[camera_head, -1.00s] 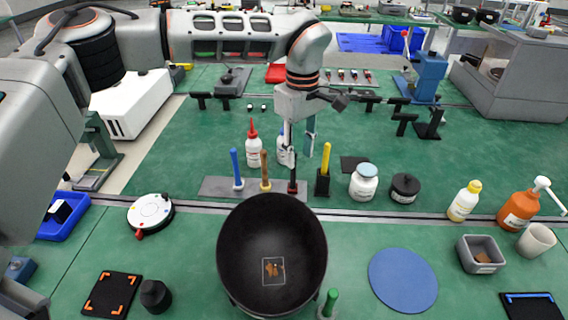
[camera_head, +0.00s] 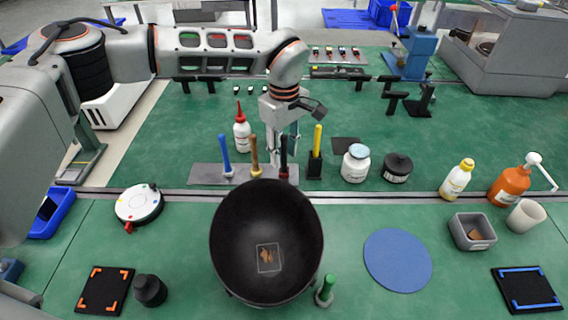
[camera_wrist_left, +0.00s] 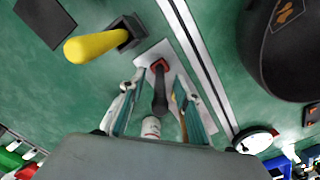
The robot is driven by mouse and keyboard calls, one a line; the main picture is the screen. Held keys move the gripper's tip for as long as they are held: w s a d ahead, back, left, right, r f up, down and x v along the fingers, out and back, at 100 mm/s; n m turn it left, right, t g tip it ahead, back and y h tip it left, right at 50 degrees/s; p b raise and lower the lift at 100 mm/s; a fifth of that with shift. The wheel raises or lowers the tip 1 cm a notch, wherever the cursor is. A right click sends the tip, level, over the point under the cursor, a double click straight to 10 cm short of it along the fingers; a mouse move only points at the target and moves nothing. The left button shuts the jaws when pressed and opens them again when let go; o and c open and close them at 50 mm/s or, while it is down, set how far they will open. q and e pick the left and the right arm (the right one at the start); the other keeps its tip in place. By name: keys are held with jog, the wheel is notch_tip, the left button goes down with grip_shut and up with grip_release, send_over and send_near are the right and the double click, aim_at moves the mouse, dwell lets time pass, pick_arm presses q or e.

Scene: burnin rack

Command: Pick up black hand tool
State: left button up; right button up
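The black hand tool (camera_head: 284,158) stands upright at the right end of a grey rack plate (camera_head: 205,175), beside a blue-handled tool (camera_head: 225,155) and a tan-handled one (camera_head: 254,155). My left gripper (camera_head: 284,150) is above that plate at the black tool. In the left wrist view the black handle (camera_wrist_left: 160,95) lies between the two open fingers, with a visible gap to each side. I cannot tell whether either finger touches it. My right gripper is in neither view.
A large black bowl (camera_head: 230,235) stands just in front of the rack. A yellow-handled tool in a black holder (camera_head: 317,150) is close on the right. A white bottle with a red tip (camera_head: 241,135) stands behind.

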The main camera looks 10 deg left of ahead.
pick_arm(q)
grip_shut()
dwell(0.3)
